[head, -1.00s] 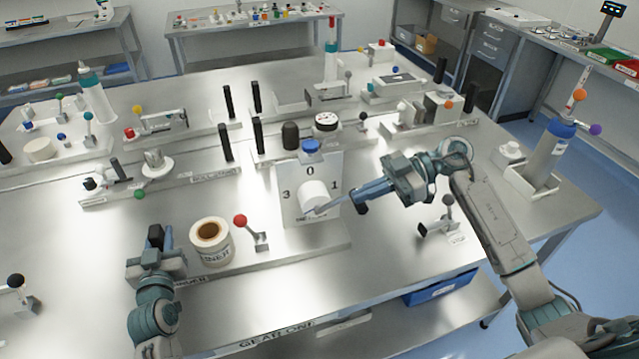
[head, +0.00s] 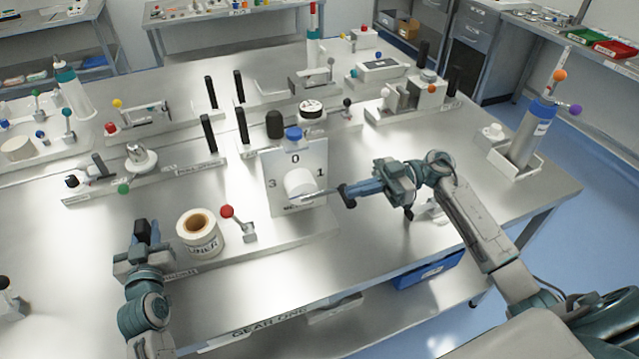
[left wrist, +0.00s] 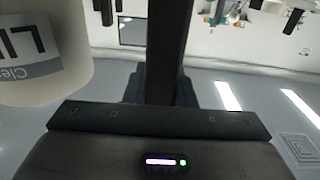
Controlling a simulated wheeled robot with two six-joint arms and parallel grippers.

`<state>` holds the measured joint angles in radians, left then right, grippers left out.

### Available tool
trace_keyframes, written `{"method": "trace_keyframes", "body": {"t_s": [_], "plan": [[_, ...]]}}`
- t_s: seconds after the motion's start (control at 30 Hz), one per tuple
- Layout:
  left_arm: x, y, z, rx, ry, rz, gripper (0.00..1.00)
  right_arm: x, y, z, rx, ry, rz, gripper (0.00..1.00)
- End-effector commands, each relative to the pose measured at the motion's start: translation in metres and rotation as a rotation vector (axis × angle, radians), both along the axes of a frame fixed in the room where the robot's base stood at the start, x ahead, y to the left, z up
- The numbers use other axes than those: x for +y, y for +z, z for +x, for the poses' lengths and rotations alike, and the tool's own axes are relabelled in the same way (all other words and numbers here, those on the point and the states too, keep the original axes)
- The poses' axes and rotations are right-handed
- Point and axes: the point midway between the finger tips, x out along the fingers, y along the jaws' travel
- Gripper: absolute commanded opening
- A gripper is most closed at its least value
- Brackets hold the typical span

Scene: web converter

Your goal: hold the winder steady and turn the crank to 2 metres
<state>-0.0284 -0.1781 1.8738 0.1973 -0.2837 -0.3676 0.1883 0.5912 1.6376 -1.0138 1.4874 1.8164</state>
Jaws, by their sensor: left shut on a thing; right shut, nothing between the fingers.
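The winder has an upright dial plate (head: 315,155) with 0 at top, 1 right and 3 left; the bottom of the dial is covered. A white drum (head: 299,183) sits at its centre. A thin grey crank arm (head: 316,196) runs rightward from the drum; its exact end is unclear. My right gripper (head: 345,194) is shut and empty beside the crank's right end; I cannot tell whether it touches it. My left gripper (head: 143,234) is shut on a dark upright post (left wrist: 168,45) at the winder's left end, left of the liner roll (head: 200,240).
A red-knobbed lever (head: 228,212) stands between roll and dial. A blue-capped part (head: 293,134) is behind the plate. My right arm partly hides the stop lever (head: 430,208). Other fixtures stand farther back. The table front (head: 255,285) is clear.

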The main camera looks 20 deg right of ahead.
Motion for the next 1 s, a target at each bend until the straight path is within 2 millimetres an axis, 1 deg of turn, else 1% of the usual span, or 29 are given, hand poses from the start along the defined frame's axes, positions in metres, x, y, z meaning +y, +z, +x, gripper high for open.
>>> {"method": "trace_keyframes", "body": {"t_s": [0.03, 0.17, 0.27, 0.37, 0.6, 0.7, 0.87, 0.93, 1.0], "plan": [[-0.001, -0.012, -0.002, 0.023, -0.004, 0.003, 0.00, 0.000, -0.002, 0.000, 0.002, -0.001, -0.002, 0.00], [-0.001, -0.012, -0.002, 0.023, -0.004, 0.003, 0.00, 0.000, -0.002, 0.000, 0.002, -0.001, -0.003, 0.00], [-0.001, -0.012, -0.002, 0.023, -0.004, 0.003, 0.00, 0.000, 0.005, 0.000, 0.000, 0.000, -0.004, 0.00], [-0.001, -0.012, -0.002, 0.023, -0.004, 0.003, 0.00, 0.000, 0.019, -0.001, -0.003, -0.001, -0.004, 0.00], [-0.001, -0.012, -0.002, 0.023, -0.004, 0.003, 0.00, -0.001, 0.067, -0.003, -0.007, 0.001, -0.003, 0.00], [-0.001, -0.012, -0.002, 0.023, -0.004, 0.003, 0.00, -0.001, 0.083, -0.003, -0.006, -0.001, -0.002, 0.00], [-0.001, -0.012, -0.002, 0.023, -0.004, 0.003, 0.00, -0.002, 0.098, -0.004, -0.007, 0.002, -0.008, 0.00], [-0.001, -0.011, -0.002, 0.023, -0.004, 0.003, 0.00, -0.006, 0.102, -0.004, -0.010, 0.008, -0.054, 0.00], [-0.001, -0.011, -0.002, 0.023, -0.004, 0.003, 0.00, -0.016, 0.105, -0.004, -0.016, 0.021, -0.145, 0.00]]}}
